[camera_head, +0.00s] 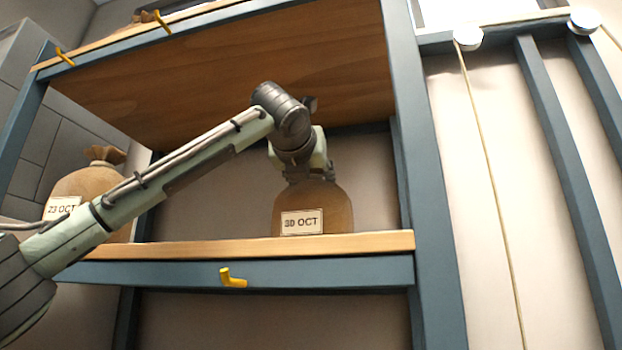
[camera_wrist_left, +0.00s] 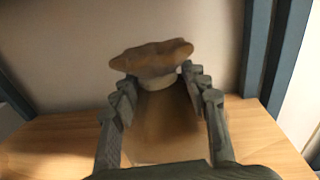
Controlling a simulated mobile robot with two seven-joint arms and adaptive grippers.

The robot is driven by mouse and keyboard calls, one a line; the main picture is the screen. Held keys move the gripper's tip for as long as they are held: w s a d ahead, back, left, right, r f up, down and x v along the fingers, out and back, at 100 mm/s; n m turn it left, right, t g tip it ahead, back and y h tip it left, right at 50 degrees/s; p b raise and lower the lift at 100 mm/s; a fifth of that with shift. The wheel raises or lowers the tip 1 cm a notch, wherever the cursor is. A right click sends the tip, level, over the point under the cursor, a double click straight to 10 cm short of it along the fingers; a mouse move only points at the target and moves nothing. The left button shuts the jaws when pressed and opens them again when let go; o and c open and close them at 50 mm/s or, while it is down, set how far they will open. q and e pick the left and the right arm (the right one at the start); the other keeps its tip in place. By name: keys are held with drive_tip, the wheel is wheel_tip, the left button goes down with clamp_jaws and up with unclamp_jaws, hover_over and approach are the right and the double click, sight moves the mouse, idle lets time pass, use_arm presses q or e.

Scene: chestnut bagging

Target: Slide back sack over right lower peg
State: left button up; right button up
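A brown sack (camera_head: 330,212) labelled "30 OCT" stands upright at the lower shelf (camera_head: 370,243). My left gripper (camera_head: 308,174) reaches down to its top. In the left wrist view, the two fingers (camera_wrist_left: 160,82) lie either side of the sack's neck, below its gathered top (camera_wrist_left: 150,57). Whether they grip it or only straddle it is unclear. A yellow peg (camera_head: 232,278) sticks out of the lower shelf's blue front rail, empty. My right gripper is not in view.
A second sack (camera_head: 85,183) labelled "23 OCT" stands at left, partly behind my left arm. Two yellow pegs (camera_head: 162,22) (camera_head: 65,57) are on the upper shelf's front. A blue post (camera_head: 432,170) bounds the shelf at right.

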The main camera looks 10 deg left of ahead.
use_arm(q)
drive_tip(key=shift+o, duration=0.5)
drive_tip(key=s, duration=1.2)
drive_tip(key=shift+a, duration=0.1)
